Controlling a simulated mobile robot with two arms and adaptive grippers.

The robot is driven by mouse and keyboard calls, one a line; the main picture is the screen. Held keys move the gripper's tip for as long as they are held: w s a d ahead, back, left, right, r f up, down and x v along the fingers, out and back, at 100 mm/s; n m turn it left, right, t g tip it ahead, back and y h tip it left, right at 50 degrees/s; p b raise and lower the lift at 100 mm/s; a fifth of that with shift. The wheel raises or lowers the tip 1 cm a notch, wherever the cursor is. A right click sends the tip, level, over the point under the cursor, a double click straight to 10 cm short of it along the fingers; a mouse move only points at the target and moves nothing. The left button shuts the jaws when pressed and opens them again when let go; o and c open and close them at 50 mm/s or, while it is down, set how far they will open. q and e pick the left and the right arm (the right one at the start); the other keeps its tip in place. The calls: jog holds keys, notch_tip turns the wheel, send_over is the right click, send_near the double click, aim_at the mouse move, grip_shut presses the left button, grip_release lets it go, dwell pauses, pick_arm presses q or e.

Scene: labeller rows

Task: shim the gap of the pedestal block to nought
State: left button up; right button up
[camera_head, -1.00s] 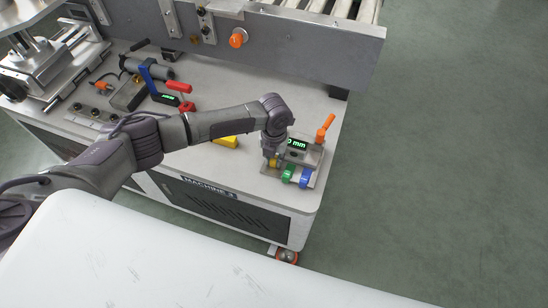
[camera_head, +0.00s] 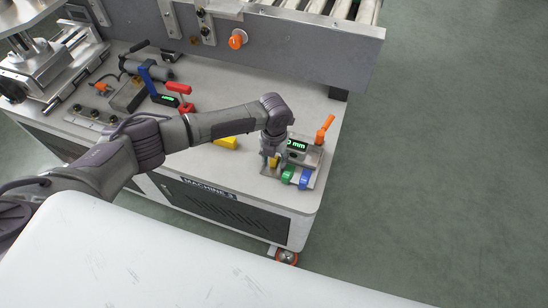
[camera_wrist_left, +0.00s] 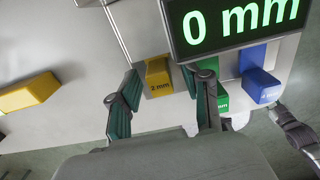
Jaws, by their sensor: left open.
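The grey pedestal block (camera_head: 313,156) stands at the right end of the machine top. Its display (camera_head: 297,145) reads 0 mm; the reading also shows in the left wrist view (camera_wrist_left: 236,22). A yellow 2 mm shim (camera_wrist_left: 157,76), a green shim (camera_wrist_left: 218,97) and a blue shim (camera_wrist_left: 259,76) sit in a row at its front. My left gripper (camera_wrist_left: 162,104) is open, with one finger on each side of the yellow shim; contact cannot be told. The right finger is close to the green shim.
An orange-handled lever (camera_head: 325,128) rises at the block's right. A loose yellow block (camera_head: 226,142) lies left of it, also seen in the left wrist view (camera_wrist_left: 28,94). A red-handled clamp (camera_head: 180,90) stands further left. The table's front edge is close.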

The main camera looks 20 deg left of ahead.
pick_arm(q)
notch_tip(320, 180, up, 12)
dwell(0.4)
dwell(0.4)
